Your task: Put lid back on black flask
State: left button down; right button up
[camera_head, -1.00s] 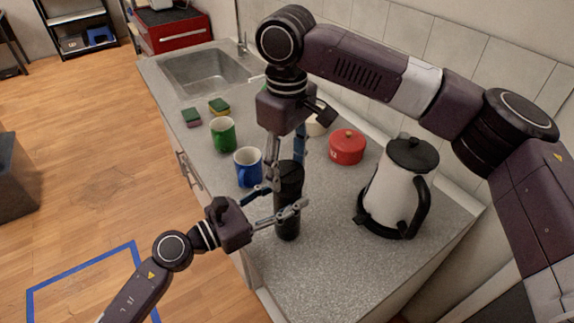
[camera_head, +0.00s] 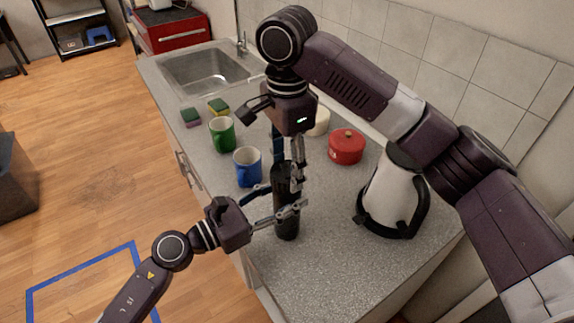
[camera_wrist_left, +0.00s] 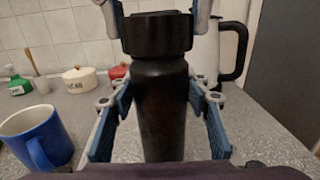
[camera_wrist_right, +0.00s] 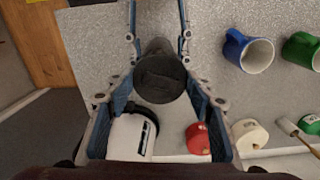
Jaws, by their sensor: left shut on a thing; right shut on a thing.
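The black flask (camera_head: 286,218) stands upright on the counter in the head view and fills the middle of the left wrist view (camera_wrist_left: 162,115). My left gripper (camera_head: 283,207) is shut around its body from the left. The black lid (camera_wrist_left: 156,35) sits at the top of the flask, over its neck, with no gap showing beneath it. My right gripper (camera_head: 288,172) points down from above and is shut on the lid, one finger on each side. The right wrist view shows the round lid top (camera_wrist_right: 160,78) between my fingers; I cannot tell whether the lid is tight.
A blue mug (camera_head: 247,167) and a green mug (camera_head: 222,134) stand left of the flask. A red pot (camera_head: 346,147) is behind right, and a white kettle (camera_head: 388,195) stands to the right. The front counter (camera_head: 325,265) is clear.

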jog(key=m, duration=0.8)
jog(key=o, duration=1.1)
jog(key=shift+o, duration=0.2)
jog(key=shift+r, duration=2.25)
jog(key=shift+c, duration=0.4)
